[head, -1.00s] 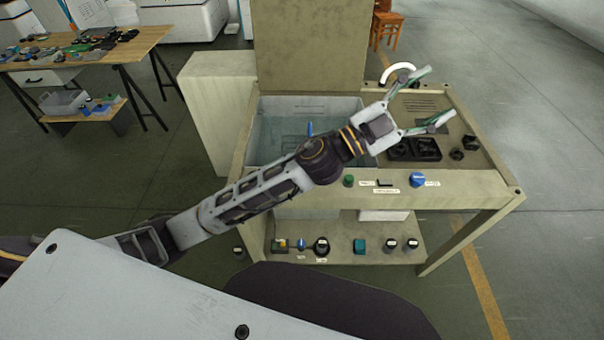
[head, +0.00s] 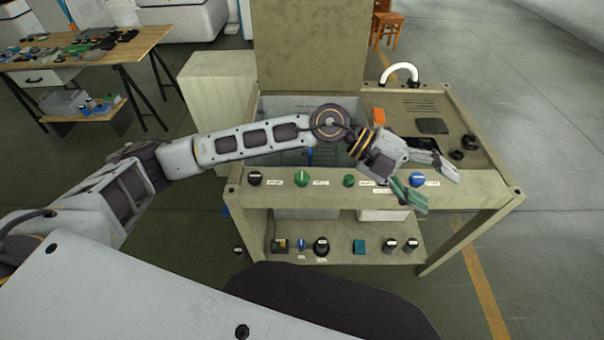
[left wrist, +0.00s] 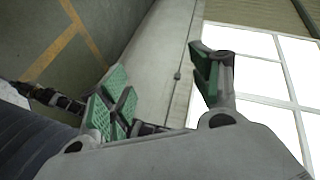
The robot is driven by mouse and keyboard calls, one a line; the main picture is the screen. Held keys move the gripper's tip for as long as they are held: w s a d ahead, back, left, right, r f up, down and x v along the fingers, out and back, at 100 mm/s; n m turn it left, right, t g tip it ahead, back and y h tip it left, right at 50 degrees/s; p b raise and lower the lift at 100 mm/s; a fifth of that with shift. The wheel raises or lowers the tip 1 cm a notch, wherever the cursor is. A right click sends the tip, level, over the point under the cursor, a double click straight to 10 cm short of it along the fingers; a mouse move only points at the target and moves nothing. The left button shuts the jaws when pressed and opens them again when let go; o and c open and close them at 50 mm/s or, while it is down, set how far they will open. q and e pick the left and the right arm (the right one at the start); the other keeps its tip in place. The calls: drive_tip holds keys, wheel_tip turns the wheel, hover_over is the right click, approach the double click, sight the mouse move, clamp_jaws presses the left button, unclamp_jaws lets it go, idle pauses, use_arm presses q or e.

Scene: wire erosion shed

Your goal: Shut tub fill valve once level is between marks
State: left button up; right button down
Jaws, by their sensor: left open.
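A grey tub (head: 285,104) sits in the left of the bench top, with clear water in it; my arm crosses in front of it. The level and any marks cannot be read. The front panel carries a black knob (head: 254,178), a green knob (head: 301,177), a second green knob (head: 349,181) and a blue knob (head: 417,179). Their labels are too small to read. My left gripper (head: 435,188) is open and empty at the panel's right part, its fingers on either side of the blue knob in the picture. Contact cannot be told. Its green-padded fingers show in the left wrist view (left wrist: 160,90).
A lower shelf (head: 340,252) holds several small items. A tall back panel (head: 310,45) stands behind the tub. A white curved handle (head: 398,70) and black parts (head: 463,148) are at the bench's right. A cluttered table (head: 85,50) stands far left. Floor at right is clear.

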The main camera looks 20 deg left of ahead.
use_arm(q)
drive_tip(key=w+a+f+y, duration=0.2)
drive_tip(key=a+f+y, duration=0.2)
drive_tip(key=f, duration=0.1)
drive_tip(key=n+t+y, duration=0.3)
drive_tip(key=y, duration=0.8)
hover_over(302, 176)
wheel_tip(302, 176, down, 3)
drive_tip(key=shift+f, duration=0.2)
drive_tip(key=shift+f, duration=0.1)
wheel_tip(302, 176, down, 14)
drive_tip(key=shift+r+p, duration=0.2)
drive_tip(key=shift+p, duration=0.85)
drive_tip(key=shift+c, duration=0.4)
